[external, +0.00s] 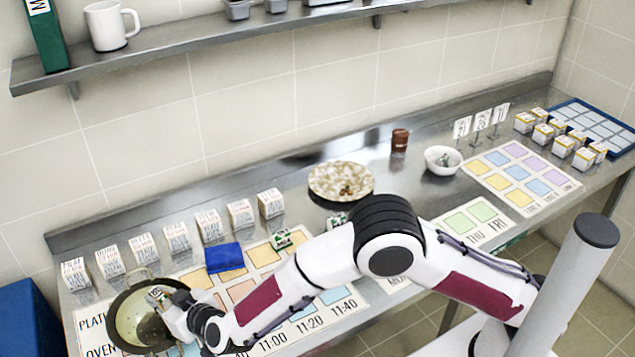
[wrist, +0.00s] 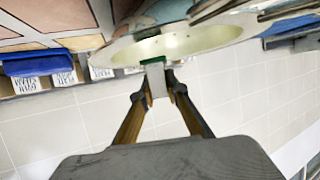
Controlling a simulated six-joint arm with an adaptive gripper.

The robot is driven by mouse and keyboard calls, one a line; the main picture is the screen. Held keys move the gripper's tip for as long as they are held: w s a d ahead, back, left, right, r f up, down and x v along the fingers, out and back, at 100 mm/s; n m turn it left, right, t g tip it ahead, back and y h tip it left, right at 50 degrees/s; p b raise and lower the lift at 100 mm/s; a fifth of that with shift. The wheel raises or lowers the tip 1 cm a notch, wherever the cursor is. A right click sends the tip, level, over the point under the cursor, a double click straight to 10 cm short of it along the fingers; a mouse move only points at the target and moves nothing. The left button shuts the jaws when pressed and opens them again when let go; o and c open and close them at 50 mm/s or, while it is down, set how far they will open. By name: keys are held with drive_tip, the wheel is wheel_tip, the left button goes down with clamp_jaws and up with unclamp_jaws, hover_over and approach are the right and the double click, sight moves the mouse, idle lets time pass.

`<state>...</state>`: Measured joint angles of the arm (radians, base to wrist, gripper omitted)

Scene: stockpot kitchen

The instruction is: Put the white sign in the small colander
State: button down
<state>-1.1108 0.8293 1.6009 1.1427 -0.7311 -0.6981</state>
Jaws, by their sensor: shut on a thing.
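The colander (external: 125,318), cream inside with a dark rim, is at the front left of the counter; part of it is hidden by my gripper. My gripper (external: 163,300) is over its right side. In the wrist view, my gripper (wrist: 160,88) is shut on a thin pale piece with a green end (wrist: 157,80), in front of the colander's cream interior (wrist: 180,42). I cannot tell for sure what this piece is. Three white signs on thin stands (external: 480,121) stand at the back right of the counter.
White printed boxes (external: 209,226) line the back left, beside a blue cloth (external: 223,258). A patterned plate (external: 341,181), a brown jar (external: 400,140) and a white bowl (external: 443,159) stand mid-counter. Small green-and-white packs (external: 281,239) lie on the printed mat. A shelf (external: 200,48) hangs above.

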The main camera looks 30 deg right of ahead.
drive_tip(key=shift+f, duration=1.8)
drive_tip(key=shift+f, duration=0.6)
drive_tip(key=c, duration=2)
unclamp_jaws()
drive_tip(key=shift+r, duration=0.45)
drive_tip(key=shift+s+r, duration=0.15)
drive_tip(key=shift+r, duration=0.1)
drive_tip(key=v, duration=1.1)
drive_tip(key=shift+s+d+r, duration=0.15)
drive_tip(key=shift+s+r, duration=0.05)
drive_tip(key=shift+s, duration=0.1)
